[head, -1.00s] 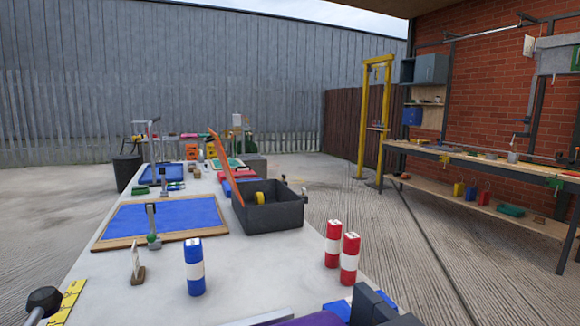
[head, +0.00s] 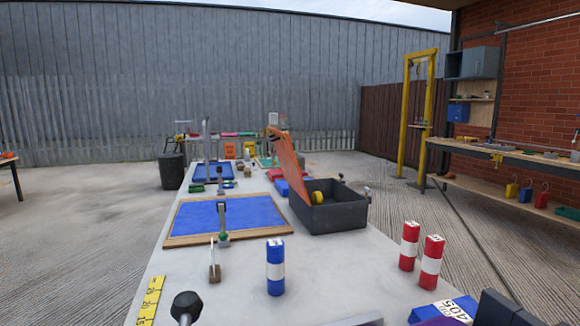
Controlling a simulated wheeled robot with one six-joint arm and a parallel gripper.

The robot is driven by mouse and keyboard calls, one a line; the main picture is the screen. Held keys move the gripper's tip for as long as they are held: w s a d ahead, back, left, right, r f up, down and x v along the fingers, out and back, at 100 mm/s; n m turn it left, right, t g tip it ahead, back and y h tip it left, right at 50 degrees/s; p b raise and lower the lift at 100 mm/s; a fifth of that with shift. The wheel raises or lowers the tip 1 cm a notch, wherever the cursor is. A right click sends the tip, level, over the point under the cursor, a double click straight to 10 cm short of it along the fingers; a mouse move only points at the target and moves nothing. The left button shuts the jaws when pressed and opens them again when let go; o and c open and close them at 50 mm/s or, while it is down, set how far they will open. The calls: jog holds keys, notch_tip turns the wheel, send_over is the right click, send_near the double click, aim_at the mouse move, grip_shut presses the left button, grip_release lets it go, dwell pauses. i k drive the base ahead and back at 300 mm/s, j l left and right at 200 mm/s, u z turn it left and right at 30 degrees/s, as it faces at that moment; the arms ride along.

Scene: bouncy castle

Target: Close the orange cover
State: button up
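The orange cover (head: 286,160) is a thin panel standing up at the left side of a dark grey open box (head: 338,215). It is raised and leans to the left, its far top end highest, so the box's inside is uncovered. A yellow round thing (head: 318,197) shows inside the box. The box stands on a long pale table (head: 190,270). My gripper is not in view, so its state does not show.
A blue panel with wooden frame (head: 200,215) lies left of the box. A blue-and-white can (head: 275,267) and two red-and-white cans (head: 410,246) stand nearer. A dark round-headed thing (head: 186,306) is at the front. Bare table lies between the cans and the box.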

aim_at(284, 147)
jog(key=k+j, duration=0.1)
jog(key=j, duration=2.25)
jog(key=i+j, duration=0.4)
jog(key=i, duration=0.15)
jog(key=i+j+z, duration=0.1)
jog(key=i+j, duration=0.3)
jog(key=i, duration=0.2)
jog(key=i+l, duration=0.15)
jog(key=i, duration=0.2)
jog(key=i+l, duration=0.2)
jog(key=i+z, duration=0.05)
jog(key=i, duration=0.05)
